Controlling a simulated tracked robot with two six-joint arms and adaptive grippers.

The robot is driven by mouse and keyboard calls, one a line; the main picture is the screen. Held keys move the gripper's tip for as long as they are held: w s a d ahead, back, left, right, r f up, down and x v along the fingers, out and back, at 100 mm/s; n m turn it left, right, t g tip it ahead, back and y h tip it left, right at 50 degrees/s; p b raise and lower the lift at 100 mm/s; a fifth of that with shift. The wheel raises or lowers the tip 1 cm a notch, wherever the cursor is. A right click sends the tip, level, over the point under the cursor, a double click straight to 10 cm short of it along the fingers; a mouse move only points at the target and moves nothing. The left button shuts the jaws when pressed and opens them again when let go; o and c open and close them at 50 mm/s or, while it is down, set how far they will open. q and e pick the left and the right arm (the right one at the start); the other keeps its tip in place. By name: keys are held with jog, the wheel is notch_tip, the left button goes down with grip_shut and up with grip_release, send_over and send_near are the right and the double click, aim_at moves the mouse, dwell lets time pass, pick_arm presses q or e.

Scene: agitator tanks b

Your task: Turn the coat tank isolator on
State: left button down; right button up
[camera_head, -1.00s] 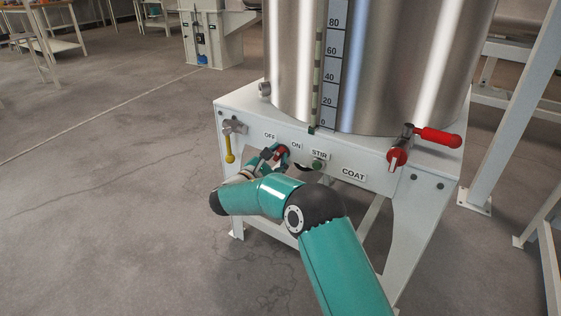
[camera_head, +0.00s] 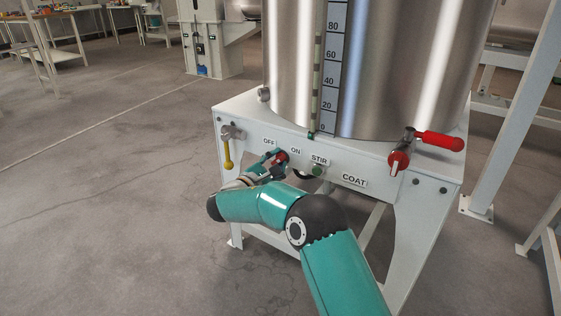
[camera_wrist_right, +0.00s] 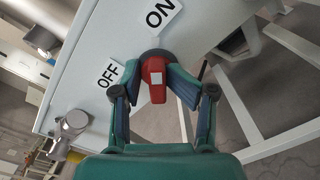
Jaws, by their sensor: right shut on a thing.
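The coat tank isolator is a red knob (camera_head: 283,156) with a white mark on the white front panel, below the OFF and ON labels. In the right wrist view the red knob (camera_wrist_right: 156,79) sits between the two fingers of my right gripper (camera_wrist_right: 153,88). The fingers are shut on it from both sides. The ON label (camera_wrist_right: 164,14) and the OFF label (camera_wrist_right: 110,75) show beside it. In the head view my right gripper (camera_head: 273,166) reaches the knob from the left and partly hides it. My left gripper is not in view.
The steel tank (camera_head: 385,65) stands on the white panel frame (camera_head: 405,225). A yellow-handled valve (camera_head: 228,155) is left of the knob. The green STIR button (camera_head: 317,171), COAT label (camera_head: 354,180) and red-handled valve (camera_head: 437,140) are to the right. Open floor lies left.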

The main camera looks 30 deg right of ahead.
jog(key=shift+w+a+r, duration=0.15)
jog(key=shift+w+a, duration=0.05)
jog(key=shift+w, duration=0.15)
jog(key=o, duration=0.6)
jog(key=shift+o, duration=0.2)
jog(key=v, duration=1.2)
jog(key=shift+f, duration=0.3)
